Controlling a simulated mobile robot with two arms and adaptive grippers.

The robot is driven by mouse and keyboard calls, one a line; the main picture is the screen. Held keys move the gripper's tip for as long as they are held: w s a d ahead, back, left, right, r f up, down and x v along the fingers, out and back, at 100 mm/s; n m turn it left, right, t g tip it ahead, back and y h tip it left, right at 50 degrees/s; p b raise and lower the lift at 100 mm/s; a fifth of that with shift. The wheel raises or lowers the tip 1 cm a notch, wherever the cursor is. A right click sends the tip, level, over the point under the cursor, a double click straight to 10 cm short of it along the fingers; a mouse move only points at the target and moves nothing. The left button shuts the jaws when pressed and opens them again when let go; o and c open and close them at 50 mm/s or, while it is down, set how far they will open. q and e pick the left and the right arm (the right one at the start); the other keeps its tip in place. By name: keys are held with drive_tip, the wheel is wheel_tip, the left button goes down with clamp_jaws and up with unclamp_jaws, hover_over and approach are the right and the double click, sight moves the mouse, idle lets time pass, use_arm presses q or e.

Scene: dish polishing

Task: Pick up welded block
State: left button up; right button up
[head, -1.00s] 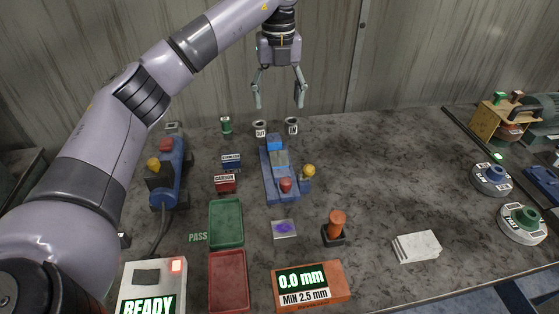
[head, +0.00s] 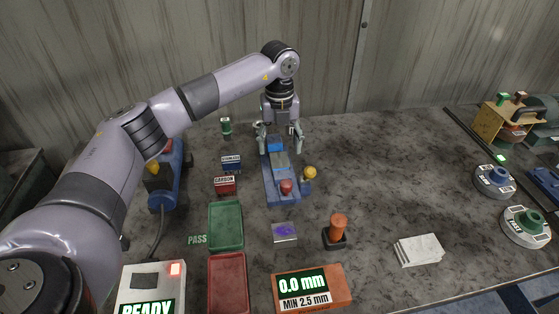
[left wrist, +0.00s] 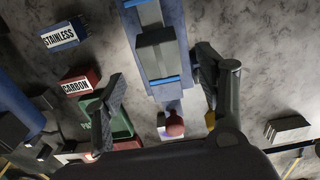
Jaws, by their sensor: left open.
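A grey block (head: 281,159), which looks like the welded block, sits in a blue fixture (head: 279,187) with a red knob at its near end. In the left wrist view the grey block (left wrist: 158,58) lies between the two fingers, with bare fixture beyond it. My left gripper (head: 280,148) is open and points down over the far part of the fixture, one finger on each side. I cannot tell whether the fingers are level with the block. Its fingers (left wrist: 158,85) hold nothing. My right gripper is not in view.
A stainless box (head: 231,164) and a carbon box (head: 224,185) stand left of the fixture. Green (head: 226,224) and red (head: 228,282) trays lie nearer. A purple-marked plate (head: 285,232), an orange-handled stamp (head: 337,230) and a gauge (head: 328,287) are in front.

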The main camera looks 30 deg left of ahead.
sight(280, 158)
use_arm(q)
drive_tip(key=shift+s+f+p, duration=0.1)
drive_tip(key=shift+f+p, duration=0.25)
drive_tip(key=shift+f, duration=0.15)
wheel_tip(280, 158, down, 4)
drive_tip(key=shift+r+p, duration=0.15)
drive_tip(key=shift+p, duration=0.5)
drive_tip(key=shift+f, duration=0.4)
drive_tip(key=shift+c, duration=0.2)
drive_tip(key=shift+r, duration=0.1)
clamp_jaws()
